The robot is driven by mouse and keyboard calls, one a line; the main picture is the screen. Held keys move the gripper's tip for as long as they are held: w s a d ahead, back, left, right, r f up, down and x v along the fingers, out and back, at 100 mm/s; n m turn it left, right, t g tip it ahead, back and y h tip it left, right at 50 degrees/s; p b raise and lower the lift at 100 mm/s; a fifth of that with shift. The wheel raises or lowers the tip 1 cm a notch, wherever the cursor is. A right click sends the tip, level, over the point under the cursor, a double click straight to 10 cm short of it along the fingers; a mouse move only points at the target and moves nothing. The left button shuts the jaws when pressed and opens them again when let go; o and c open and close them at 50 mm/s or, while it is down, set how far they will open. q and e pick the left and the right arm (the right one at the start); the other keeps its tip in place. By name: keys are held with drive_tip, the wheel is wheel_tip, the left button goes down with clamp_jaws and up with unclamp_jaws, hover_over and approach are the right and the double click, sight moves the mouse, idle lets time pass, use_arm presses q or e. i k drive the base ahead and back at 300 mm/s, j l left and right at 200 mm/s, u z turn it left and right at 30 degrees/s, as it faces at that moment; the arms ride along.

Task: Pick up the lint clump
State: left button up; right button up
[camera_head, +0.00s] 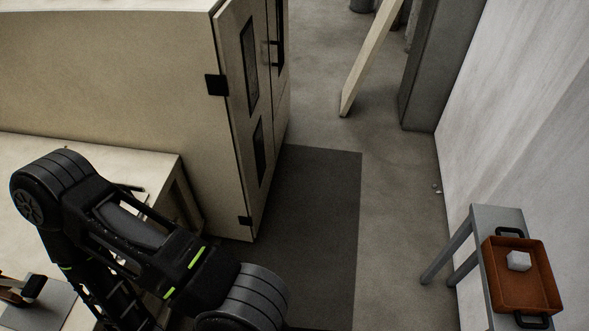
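A small pale clump (437,188) lies on the floor at the foot of the white wall, right of centre. It may be the lint clump, but it is too small to be sure. A white block-like piece (518,261) sits inside an orange-brown tray (541,296) at the lower right; I cannot tell whether it is soft. My black arm with green marks fills the lower left, well away from both. Neither gripper's fingers can be seen.
The tray with black handles rests on a narrow grey bench (497,218) by the wall. A beige cabinet (185,100) stands upper left, a pale table (90,155) before it. A leaning board (368,60) stands at the back. The dark floor mat (320,220) is clear.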

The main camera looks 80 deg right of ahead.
sight(517, 260)
drive_tip(key=k+z, duration=0.2)
drive_tip(key=z, duration=4.4)
drive_tip(key=i+j+z, duration=0.15)
drive_tip(key=z, duration=0.25)
drive_tip(key=i+j+z, duration=0.1)
drive_tip(key=z, duration=0.3)
drive_tip(key=i+j+z, duration=0.1)
drive_tip(key=j+z, duration=0.25)
drive_tip(key=l, duration=0.1)
